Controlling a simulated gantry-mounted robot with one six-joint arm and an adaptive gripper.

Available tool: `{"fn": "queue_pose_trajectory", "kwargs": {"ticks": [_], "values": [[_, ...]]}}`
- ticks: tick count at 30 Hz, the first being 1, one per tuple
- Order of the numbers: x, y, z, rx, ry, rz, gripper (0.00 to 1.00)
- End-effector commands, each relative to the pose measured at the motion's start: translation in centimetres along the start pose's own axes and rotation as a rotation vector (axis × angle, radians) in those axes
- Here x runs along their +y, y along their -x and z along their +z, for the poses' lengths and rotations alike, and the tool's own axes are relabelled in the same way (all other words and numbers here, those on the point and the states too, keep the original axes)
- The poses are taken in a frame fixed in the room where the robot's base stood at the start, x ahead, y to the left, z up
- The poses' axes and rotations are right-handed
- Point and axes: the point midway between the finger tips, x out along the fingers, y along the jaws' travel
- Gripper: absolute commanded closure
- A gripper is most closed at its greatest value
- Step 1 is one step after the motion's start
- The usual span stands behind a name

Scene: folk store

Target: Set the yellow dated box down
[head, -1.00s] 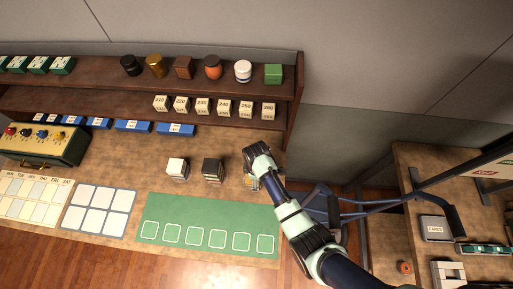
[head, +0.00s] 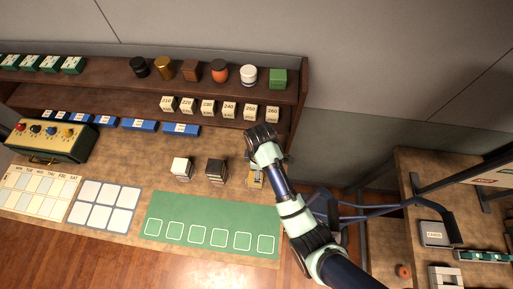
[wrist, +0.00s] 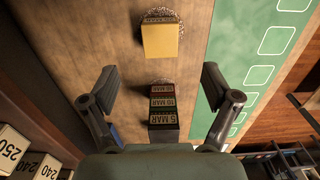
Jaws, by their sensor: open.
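The yellow dated box (wrist: 160,42) stands on the wooden counter at the top of the wrist view, on or beside a dark speckled patch. A narrow lettered strip shows along its top edge, too small to read surely. In the head view the box (head: 255,183) is just below my gripper, partly hidden by it. My gripper (head: 262,135) is open.
A dark stack of dated boxes (head: 215,170), one label reading 5 MAR, stands left of the yellow box. A white-topped stack (head: 181,168) is farther left. The green mat (head: 180,207) with outlined squares lies in front. The shelf (head: 290,110) with numbered boxes rises behind.

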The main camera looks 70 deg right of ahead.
Motion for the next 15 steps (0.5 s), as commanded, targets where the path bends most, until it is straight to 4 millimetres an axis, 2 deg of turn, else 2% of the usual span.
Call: {"fn": "queue_pose_trajectory", "kwargs": {"ticks": [11, 14, 15], "values": [[0.0, 0.0, -0.1, 0.001, 0.0, 0.002, 0.13], [-0.7, 1.1, -2.3, 0.038, 0.0, 0.052, 0.13], [-1.5, 2.3, -4.4, 0.078, -0.003, 0.097, 0.13]]}}
